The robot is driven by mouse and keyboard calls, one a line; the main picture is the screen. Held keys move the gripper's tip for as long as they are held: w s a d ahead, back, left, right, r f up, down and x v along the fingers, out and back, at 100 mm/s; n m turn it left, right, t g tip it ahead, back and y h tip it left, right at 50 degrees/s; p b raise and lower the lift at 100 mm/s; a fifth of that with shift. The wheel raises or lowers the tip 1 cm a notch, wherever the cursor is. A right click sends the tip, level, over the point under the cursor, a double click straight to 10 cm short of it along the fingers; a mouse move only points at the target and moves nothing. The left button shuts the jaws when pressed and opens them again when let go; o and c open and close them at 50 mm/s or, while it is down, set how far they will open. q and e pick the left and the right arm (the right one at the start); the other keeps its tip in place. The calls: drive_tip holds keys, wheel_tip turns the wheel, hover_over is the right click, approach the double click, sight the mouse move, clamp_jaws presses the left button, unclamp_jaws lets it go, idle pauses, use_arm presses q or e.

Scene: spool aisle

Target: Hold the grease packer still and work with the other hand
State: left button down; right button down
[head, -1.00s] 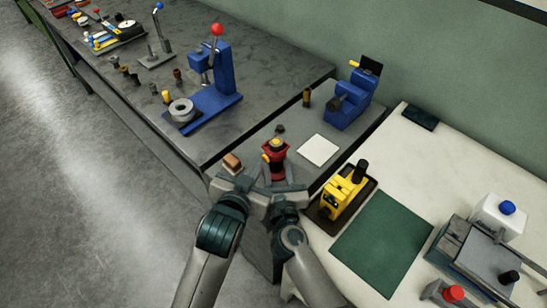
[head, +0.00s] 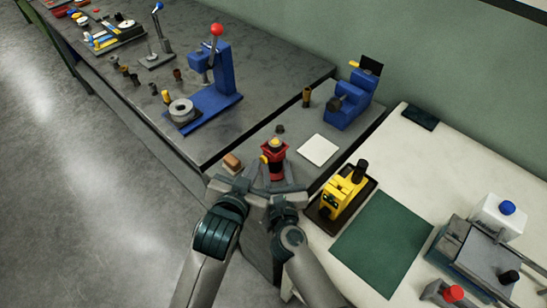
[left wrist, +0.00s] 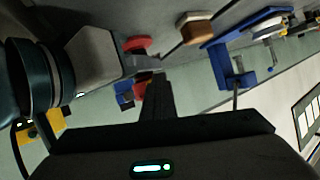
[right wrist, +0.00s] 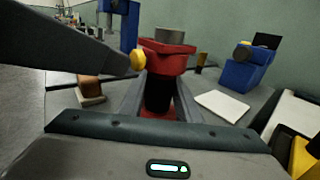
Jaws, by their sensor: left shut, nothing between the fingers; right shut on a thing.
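The grease packer (head: 273,160) is red with a dark middle and a grey top, and stands upright at the front of the grey bench. In the right wrist view the packer (right wrist: 168,60) shows close up, with a yellow knob (right wrist: 138,59) on its left side. My right gripper (right wrist: 160,105) is shut on its dark middle. My left gripper (head: 257,171) is shut and empty beside the packer, on the knob's side. In the left wrist view its dark fingers (left wrist: 162,95) partly hide the packer. I cannot tell whether they touch the knob.
A brown-topped block (head: 233,161) sits just left of the packer. A white pad (head: 319,150) lies to its right, and a blue device (head: 349,104) stands behind. A blue press (head: 222,75) is at the back left. A yellow device (head: 343,190) stands on a dark tray at right.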

use_arm(q)
drive_tip(key=shift+s+a, duration=2.1)
drive_tip(key=shift+a, duration=0.05)
use_arm(e)
drive_tip(key=shift+d, duration=0.1)
drive_tip(key=c, duration=1.2)
unclamp_jaws()
drive_tip(key=shift+s, duration=0.1)
drive_tip(key=s, duration=0.7)
drive_tip(key=s+d, duration=0.1)
drive_tip(key=s, duration=0.3)
drive_tip(key=shift+s, duration=0.35)
use_arm(q)
drive_tip(key=shift+s, duration=0.1)
